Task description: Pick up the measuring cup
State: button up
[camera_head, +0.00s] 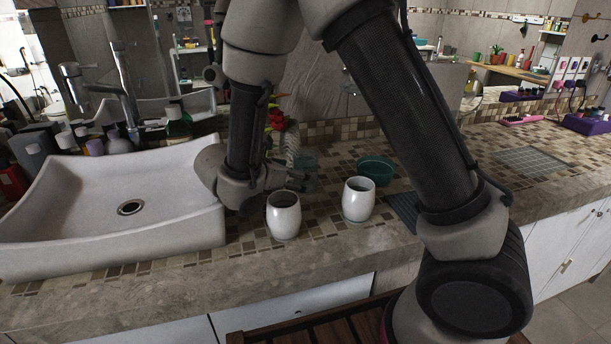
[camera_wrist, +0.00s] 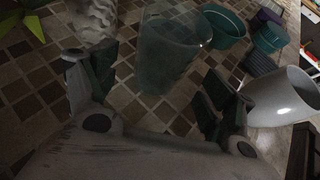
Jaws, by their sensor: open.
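A clear, faintly teal cup, which looks like the measuring cup (camera_wrist: 168,58), stands on the tiled counter in the wrist view. In the head view only a bit of it (camera_head: 306,161) shows behind my gripper (camera_head: 300,182). In the wrist view my gripper (camera_wrist: 150,88) is open, with one finger left of the clear cup and the other to its lower right. The cup is just ahead of the fingertips, and nothing is held. I cannot tell whether a finger touches it.
Two white cups (camera_head: 284,216) (camera_head: 358,200) stand on the counter near my gripper; one (camera_wrist: 283,98) is close to the right finger. A teal bowl (camera_head: 376,171) is to the right. A grey sink (camera_head: 185,205) lies left. A ribbed pale vase (camera_wrist: 94,18) stands behind the left finger.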

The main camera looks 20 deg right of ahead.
jog(key=x, duration=0.5)
jog(key=shift+d+f, duration=0.1)
jog(key=shift+d, duration=0.1)
jog(key=c, duration=1.3)
jog(key=shift+w, duration=0.1)
jog(key=shift+c, duration=0.2)
notch_tip(320, 180, up, 10)
